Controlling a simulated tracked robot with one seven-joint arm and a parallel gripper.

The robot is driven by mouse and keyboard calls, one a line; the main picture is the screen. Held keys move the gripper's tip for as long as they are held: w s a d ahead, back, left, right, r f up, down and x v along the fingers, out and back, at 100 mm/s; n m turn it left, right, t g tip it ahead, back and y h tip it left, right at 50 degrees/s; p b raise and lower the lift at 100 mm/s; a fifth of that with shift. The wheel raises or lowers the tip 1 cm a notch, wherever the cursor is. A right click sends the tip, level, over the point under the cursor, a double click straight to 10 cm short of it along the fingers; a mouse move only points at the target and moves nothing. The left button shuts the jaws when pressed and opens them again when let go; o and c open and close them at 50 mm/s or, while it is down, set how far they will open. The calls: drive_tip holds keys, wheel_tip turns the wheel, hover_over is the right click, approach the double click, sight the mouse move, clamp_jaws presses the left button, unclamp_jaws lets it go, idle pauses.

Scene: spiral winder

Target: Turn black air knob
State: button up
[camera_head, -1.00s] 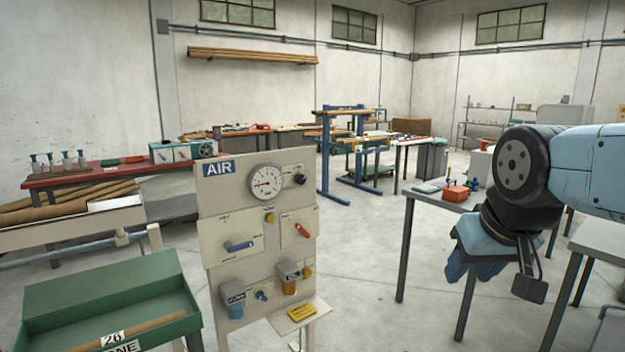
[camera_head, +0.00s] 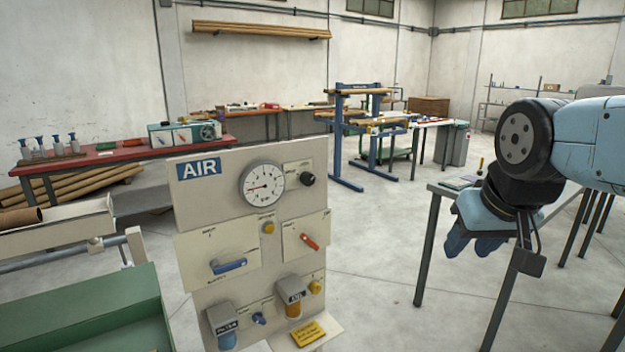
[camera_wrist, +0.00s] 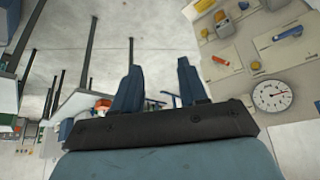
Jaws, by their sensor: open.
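The black air knob (camera_head: 308,179) sits at the upper right of the beige AIR panel (camera_head: 220,215), right of the round pressure gauge (camera_head: 262,185). In the wrist view the panel is at the upper right, tilted, with the gauge (camera_wrist: 272,96) showing; I cannot make out the black knob there.
The panel also carries a blue lever (camera_head: 230,266), a red lever (camera_head: 310,241) and several yellow and blue knobs. A green tray (camera_head: 100,310) stands at the lower left. A grey table (camera_head: 440,188) is behind and below my gripper. Open floor lies between panel and table.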

drive_tip(key=shift+o, duration=0.3)
drive_tip(key=shift+o, duration=0.8)
drive_tip(key=shift+w, duration=0.25)
drive_tip(key=shift+o, duration=1.4)
drive_tip(key=w+a+n+t, duration=0.1)
drive_tip(key=w+n+t, duration=0.2)
drive_tip(key=w, duration=1)
drive_tip(key=shift+f+n+h, duration=0.35)
drive_tip(key=shift+n+h, duration=0.05)
drive_tip(key=shift+n, duration=0.1)
drive_tip(key=n+t+y, duration=0.6)
drive_tip(key=n+y, duration=0.5)
drive_tip(key=n, duration=0.3)
approach(311, 180)
drive_tip(key=x, duration=0.9)
drive_tip(key=shift+w+a+f, duration=0.1)
drive_tip(key=shift+w+a, duration=0.1)
drive_tip(key=shift+a, duration=0.1)
drive_tip(key=shift+c, duration=0.5)
